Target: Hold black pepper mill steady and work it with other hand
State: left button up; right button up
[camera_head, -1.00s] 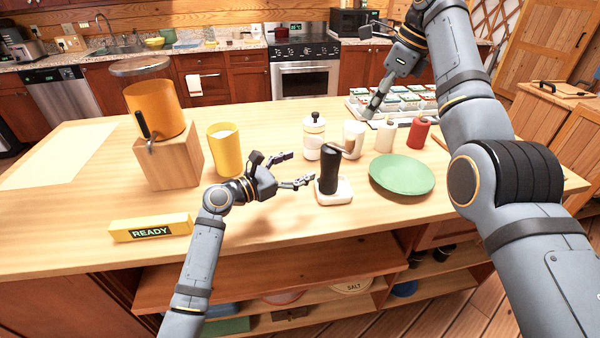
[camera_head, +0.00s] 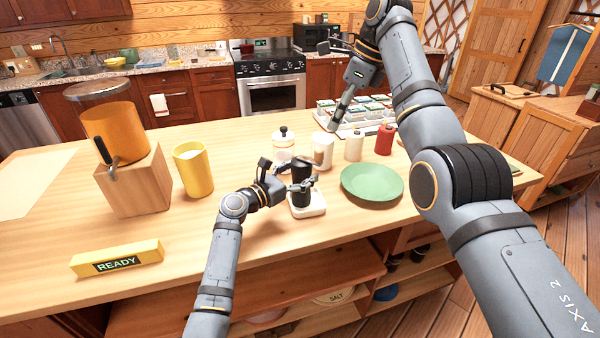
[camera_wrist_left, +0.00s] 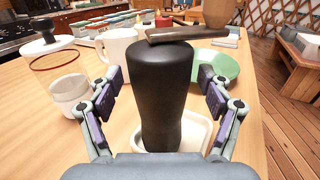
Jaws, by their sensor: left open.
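The black pepper mill (camera_head: 302,172) stands upright on a small white square tray (camera_head: 312,210) near the table's front. In the left wrist view the mill (camera_wrist_left: 162,95) fills the middle, with a flat crank bar (camera_wrist_left: 195,38) across its top and a brown knob (camera_wrist_left: 219,12) at the far end. My left gripper (camera_wrist_left: 163,100) is open, one finger on each side of the mill, with gaps visible on both sides. My right gripper (camera_head: 340,110) hangs high behind and right of the mill, apart from it; its finger opening is unclear.
A green plate (camera_head: 372,183) lies right of the mill. A white lidded jar (camera_head: 283,141), a mug (camera_head: 322,150) and cream (camera_head: 354,147) and red (camera_head: 384,139) bottles stand behind. A yellow cup (camera_head: 193,169) stands left. The front-left table has free room around the READY sign (camera_head: 117,259).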

pick_arm(q)
jog(key=c, duration=1.6)
jog(key=shift+f, duration=0.2)
